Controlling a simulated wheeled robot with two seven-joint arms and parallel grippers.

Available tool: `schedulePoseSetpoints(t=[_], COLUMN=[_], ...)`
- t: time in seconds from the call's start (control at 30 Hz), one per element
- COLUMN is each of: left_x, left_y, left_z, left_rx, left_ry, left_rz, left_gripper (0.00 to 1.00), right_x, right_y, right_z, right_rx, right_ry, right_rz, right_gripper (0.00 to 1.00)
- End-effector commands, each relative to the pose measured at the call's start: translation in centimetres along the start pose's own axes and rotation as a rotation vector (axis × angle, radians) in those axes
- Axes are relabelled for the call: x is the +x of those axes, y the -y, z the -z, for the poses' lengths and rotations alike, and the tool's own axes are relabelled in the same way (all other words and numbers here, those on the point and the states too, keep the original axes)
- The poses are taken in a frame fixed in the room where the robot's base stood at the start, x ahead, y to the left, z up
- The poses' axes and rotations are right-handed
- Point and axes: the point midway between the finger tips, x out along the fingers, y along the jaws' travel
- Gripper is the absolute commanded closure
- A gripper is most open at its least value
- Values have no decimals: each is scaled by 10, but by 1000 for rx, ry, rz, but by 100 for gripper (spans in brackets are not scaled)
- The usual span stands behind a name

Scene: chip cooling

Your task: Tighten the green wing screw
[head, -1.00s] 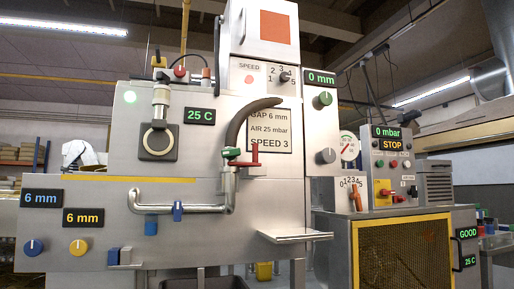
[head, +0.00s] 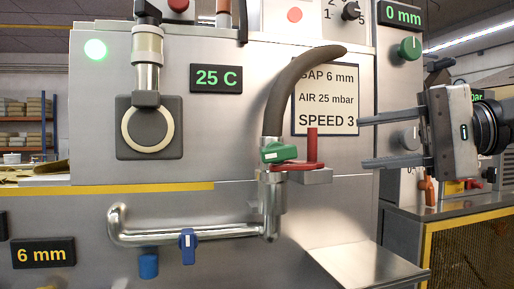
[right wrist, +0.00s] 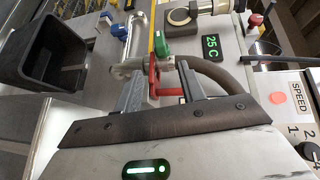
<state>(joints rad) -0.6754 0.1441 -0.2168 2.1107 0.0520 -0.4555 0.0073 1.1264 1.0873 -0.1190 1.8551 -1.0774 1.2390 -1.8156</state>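The green wing screw (head: 278,152) sits at the lower end of a dark curved hose (head: 283,97), where it meets a metal pipe fitting. A red piece with an upright red post (head: 312,146) is just right of it. My right gripper (head: 361,142) is open and empty to the right of the post, its fingers pointing left towards the screw. In the right wrist view the green wing screw (right wrist: 160,45) is beyond the open gripper (right wrist: 158,72), and the red piece is nearer, between the fingers in the picture. My left gripper is not in view.
A chrome pipe (head: 195,234) with a blue handle (head: 187,246) runs below. A metal shelf (head: 368,266) juts out at lower right. A dark knob (head: 148,127) with a pale ring is at left. A black bin (right wrist: 82,50) is in the right wrist view.

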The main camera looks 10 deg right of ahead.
Motion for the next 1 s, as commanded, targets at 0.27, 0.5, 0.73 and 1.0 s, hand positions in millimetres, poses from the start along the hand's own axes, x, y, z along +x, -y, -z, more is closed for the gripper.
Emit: schedulePoseSetpoints(t=[0.27,0.5,0.73,1.0], left_x=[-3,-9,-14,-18], left_y=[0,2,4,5], left_z=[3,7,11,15], left_rx=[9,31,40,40], left_ry=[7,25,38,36], left_rz=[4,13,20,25], left_gripper=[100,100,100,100], right_x=[20,70,119,153], right_y=[2,3,3,1], right_z=[-1,-1,-1,0], right_rx=[-13,-9,-8,-7], right_ry=[-1,3,1,-1], right_rz=[-7,-5,-3,-3], right_gripper=[60,60,60,60])
